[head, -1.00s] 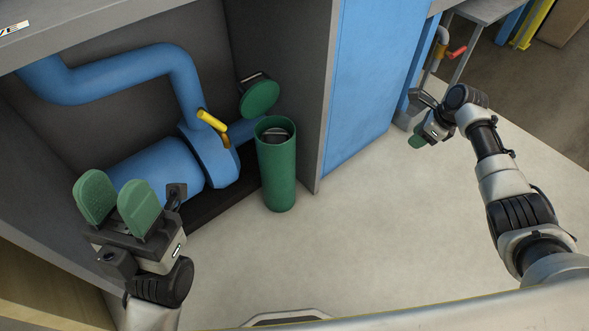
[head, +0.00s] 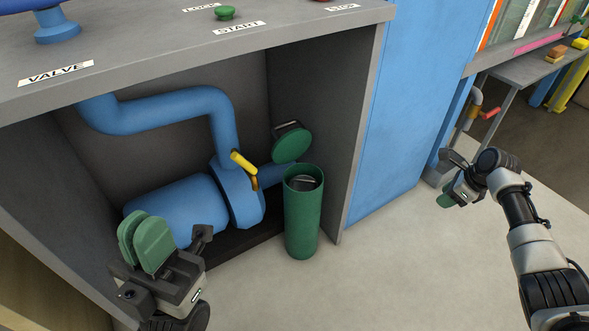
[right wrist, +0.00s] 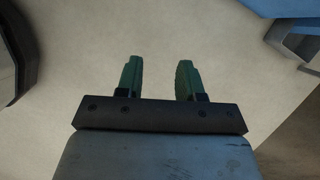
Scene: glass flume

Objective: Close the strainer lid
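The strainer is a tall green cylinder (head: 303,222) standing upright at the cabinet opening in the head view, with a metallic part inside its open top. Its round green lid (head: 292,146) stands raised above and behind the rim, tilted, with a dark bracket behind it. My left gripper (head: 147,238) is to the left of the strainer, apart from it. Its green fingers are close together with nothing visible between them. My right gripper (head: 449,194) is far to the right of the strainer. The right wrist view shows its fingers (right wrist: 160,82) apart and empty.
A blue pump (head: 180,207) with a blue pipe (head: 165,113) and yellow handle (head: 243,162) fills the cabinet left of the strainer. A grey counter (head: 160,50) overhangs it, and a side panel (head: 357,130) stands to the right. Floor in front is clear.

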